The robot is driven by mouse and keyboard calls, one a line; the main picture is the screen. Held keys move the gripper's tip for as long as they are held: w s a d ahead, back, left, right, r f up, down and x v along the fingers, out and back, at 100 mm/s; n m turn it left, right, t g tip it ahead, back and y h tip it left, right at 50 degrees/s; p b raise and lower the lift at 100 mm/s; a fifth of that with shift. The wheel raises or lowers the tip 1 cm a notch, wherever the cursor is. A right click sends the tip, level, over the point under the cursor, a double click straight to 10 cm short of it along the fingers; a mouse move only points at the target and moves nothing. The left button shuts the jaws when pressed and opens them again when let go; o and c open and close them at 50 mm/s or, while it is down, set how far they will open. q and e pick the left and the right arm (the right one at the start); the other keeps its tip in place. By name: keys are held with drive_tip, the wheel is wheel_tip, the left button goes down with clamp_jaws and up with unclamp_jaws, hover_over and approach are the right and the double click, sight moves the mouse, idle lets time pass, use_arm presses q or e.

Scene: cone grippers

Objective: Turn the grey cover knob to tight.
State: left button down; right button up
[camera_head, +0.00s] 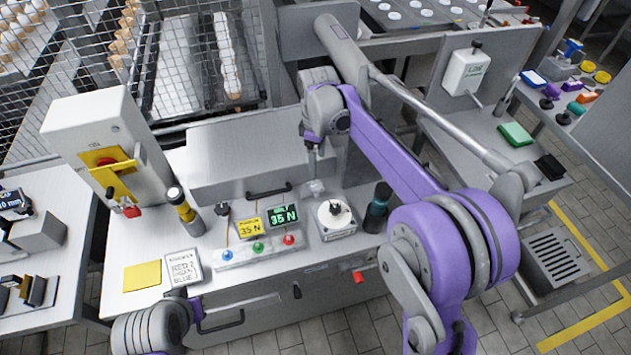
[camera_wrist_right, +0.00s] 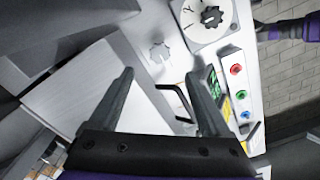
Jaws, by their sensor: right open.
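The grey cover knob (camera_head: 313,187), a pale lobed knob, sits on the worktop beside the long grey cover (camera_head: 235,160). It also shows in the right wrist view (camera_wrist_right: 159,52), beyond and between my fingertips. My right gripper (camera_head: 314,165) is above the knob, pointing down. In the wrist view my right gripper (camera_wrist_right: 160,75) has its fingers wide apart with nothing between them, apart from the knob. Any tight mark by the knob is too small to read.
A white dial (camera_head: 337,217) with a black knob is just right of the grey knob. A dark cylinder (camera_head: 377,208) stands right.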

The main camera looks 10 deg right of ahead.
sight(317, 185)
wheel_tip(317, 185, down, 10)
drive_tip(key=shift+r, duration=0.1)
idle(0.4)
clamp_jaws()
